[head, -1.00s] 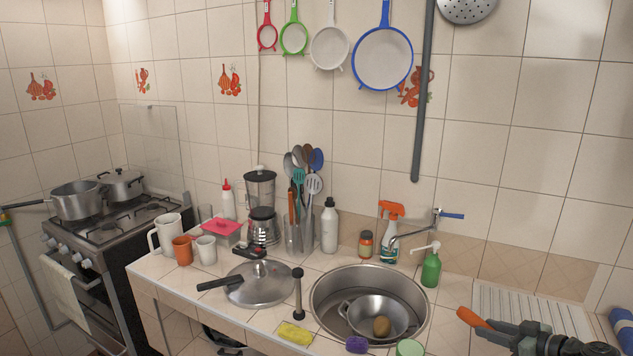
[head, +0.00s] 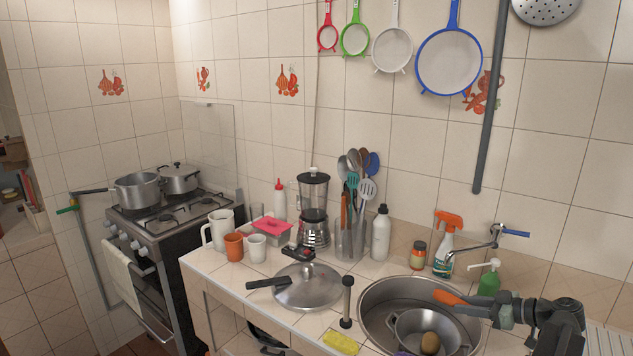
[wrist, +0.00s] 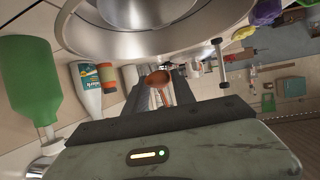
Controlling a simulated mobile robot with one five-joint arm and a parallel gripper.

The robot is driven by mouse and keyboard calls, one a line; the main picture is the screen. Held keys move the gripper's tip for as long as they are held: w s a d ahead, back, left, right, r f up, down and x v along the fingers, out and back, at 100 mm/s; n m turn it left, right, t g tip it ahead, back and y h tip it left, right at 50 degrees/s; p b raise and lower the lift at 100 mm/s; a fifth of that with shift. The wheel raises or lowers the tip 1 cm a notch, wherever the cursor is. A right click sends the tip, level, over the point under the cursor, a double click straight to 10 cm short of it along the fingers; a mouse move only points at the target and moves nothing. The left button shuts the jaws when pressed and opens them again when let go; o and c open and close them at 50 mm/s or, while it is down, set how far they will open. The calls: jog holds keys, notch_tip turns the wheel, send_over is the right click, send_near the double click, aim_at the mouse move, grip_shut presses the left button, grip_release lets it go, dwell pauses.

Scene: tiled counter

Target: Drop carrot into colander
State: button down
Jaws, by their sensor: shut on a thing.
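My gripper (head: 482,307) is shut on the orange carrot (head: 446,297), whose free end points left. The carrot also shows between the fingers (wrist: 158,98) in the wrist view, at its orange end (wrist: 158,77). The metal two-handled colander (head: 404,331) sits in the round sink, with a brown potato-like item (head: 430,343) in it. In the head view the carrot appears just above the colander's far rim, apart from it; its exact height is hard to tell. The colander's lower part is cut off by the picture edge.
The steel sink (head: 367,305) surrounds the colander. A green soap bottle (head: 489,281), a spray bottle (head: 444,245) and the tap (head: 480,247) stand behind it. A pan lid (head: 307,290), a dark upright pestle-like tool (head: 347,302) and a yellow sponge (head: 340,342) are left of the sink.

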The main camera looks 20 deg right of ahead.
aim_at(452, 296)
jog(key=shift+n+g+y, duration=0.4)
jog(key=shift+n+y, duration=0.3)
jog(key=shift+y, duration=0.1)
jog(key=w+a, duration=0.1)
jog(key=w, duration=0.2)
jog(key=w+a, duration=0.1)
jog(key=w, duration=0.1)
jog(key=shift+w+a, duration=0.25)
jog(key=shift+a, duration=0.1)
notch_tip(452, 296, down, 6)
jog(key=b, duration=0.6)
jog(key=c, duration=1)
grip_release()
jog(key=shift+o, duration=0.2)
jog(key=p+v, duration=0.3)
jog(key=v, duration=0.5)
jog(key=shift+r, duration=0.1)
